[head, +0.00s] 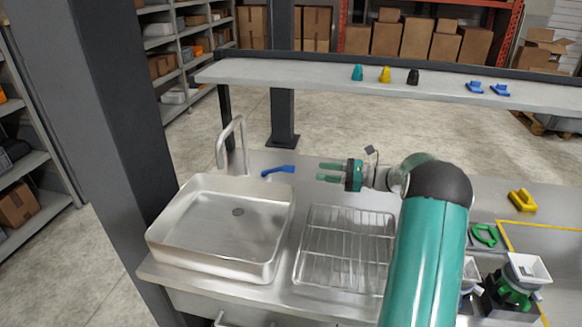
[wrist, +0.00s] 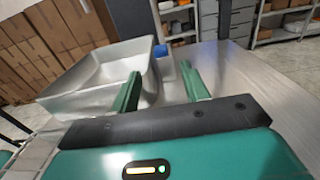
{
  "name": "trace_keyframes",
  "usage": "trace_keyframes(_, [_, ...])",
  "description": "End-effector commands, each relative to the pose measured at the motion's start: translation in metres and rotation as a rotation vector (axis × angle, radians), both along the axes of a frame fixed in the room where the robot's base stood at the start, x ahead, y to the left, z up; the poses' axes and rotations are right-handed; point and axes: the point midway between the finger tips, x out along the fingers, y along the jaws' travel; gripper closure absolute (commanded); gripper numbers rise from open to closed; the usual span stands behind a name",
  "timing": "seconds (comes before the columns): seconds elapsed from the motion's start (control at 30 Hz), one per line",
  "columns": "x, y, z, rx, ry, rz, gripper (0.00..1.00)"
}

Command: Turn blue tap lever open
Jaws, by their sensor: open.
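The blue tap lever (head: 278,170) sticks out to the right from the base of the grey tap (head: 230,145), behind the sink. My gripper (head: 320,172) is open and empty, to the right of the lever. Its green fingers point left toward the lever, with a clear gap between them. In the wrist view the blue lever (wrist: 161,51) shows beyond and between the open fingertips (wrist: 160,70), apart from them. Part of the lever and the tap is hard to make out there.
The steel sink basin (head: 160,237) lies in front of the tap. A wire rack (head: 343,245) lies right of it, below my arm. A raised shelf (head: 320,77) with small coloured caps and blue pieces runs behind. A dark post (head: 100,130) stands at left.

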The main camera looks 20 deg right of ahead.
Motion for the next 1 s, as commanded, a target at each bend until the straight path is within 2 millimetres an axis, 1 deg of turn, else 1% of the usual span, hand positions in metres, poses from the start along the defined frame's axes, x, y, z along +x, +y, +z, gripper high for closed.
trace_keyframes(0.03, [0.005,0.01,0.0,0.001,0.001,0.003,0.55])
trace_keyframes(0.2, [0.024,0.039,0.0,0.001,0.001,0.004,0.55])
trace_keyframes(0.4, [0.046,0.07,0.0,-0.001,0.001,0.005,0.55])
trace_keyframes(0.5, [0.055,0.082,0.0,-0.002,0.0,0.005,0.55])
trace_keyframes(0.7, [0.065,0.094,-0.001,-0.001,0.001,0.003,0.55])
trace_keyframes(0.97, [0.066,0.094,-0.001,-0.001,0.001,0.002,0.55])
trace_keyframes(1.0, [0.066,0.094,-0.001,-0.001,0.001,0.002,0.58])
